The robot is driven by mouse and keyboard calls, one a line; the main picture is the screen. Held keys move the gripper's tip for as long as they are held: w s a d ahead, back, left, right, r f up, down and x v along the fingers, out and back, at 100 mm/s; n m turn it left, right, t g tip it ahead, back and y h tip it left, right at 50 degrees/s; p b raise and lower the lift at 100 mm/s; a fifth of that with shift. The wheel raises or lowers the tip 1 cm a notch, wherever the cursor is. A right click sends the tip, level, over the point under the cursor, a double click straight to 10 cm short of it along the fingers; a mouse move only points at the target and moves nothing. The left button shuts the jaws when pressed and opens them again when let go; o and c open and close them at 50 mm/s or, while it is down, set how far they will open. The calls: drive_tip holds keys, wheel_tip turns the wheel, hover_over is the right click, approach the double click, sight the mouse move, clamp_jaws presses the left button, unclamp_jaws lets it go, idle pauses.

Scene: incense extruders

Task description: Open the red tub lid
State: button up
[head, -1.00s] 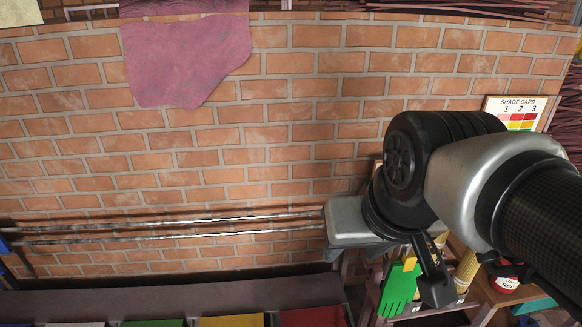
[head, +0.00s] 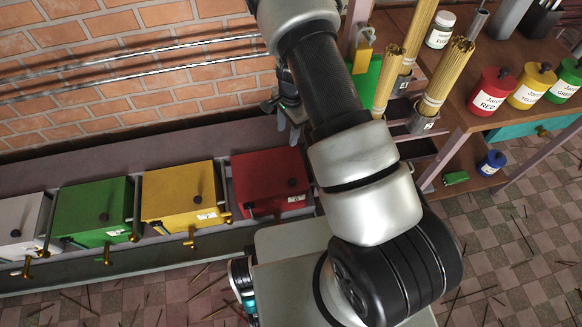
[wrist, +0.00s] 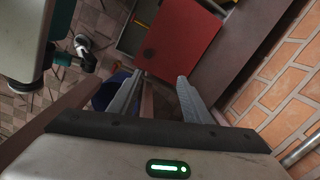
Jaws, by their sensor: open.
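The red tub (head: 240,200) stands at the right end of a row of tubs in the head view. Its flat red lid (head: 262,168) is down and has a dark round knob (head: 291,183). The lid also fills the upper middle of the wrist view (wrist: 190,45), with the knob (wrist: 147,53) near its left edge. My gripper (wrist: 161,76) is open and empty, its fingers pointing toward the lid and apart from it. In the head view my gripper (head: 287,105) is behind the tub, beside the wall, partly hidden by my arm.
Yellow (head: 180,190), green (head: 90,210) and white (head: 20,215) tubs stand to the left. A shelf (head: 465,115) at right holds bundles of sticks and coloured jars, including a red jar (head: 491,92). A blue jar (head: 491,162) sits lower. Sticks litter the tiled floor.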

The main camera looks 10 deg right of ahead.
drive_tip(key=m+b, duration=0.1)
drive_tip(key=b, duration=0.1)
hover_over(294, 180)
wheel_tip(294, 180, down, 11)
drive_tip(key=shift+h, duration=0.3)
wheel_tip(294, 180, down, 16)
drive_tip(key=b, duration=0.4)
drive_tip(key=shift+s+a+f, duration=0.1)
drive_tip(key=shift+f, duration=0.1)
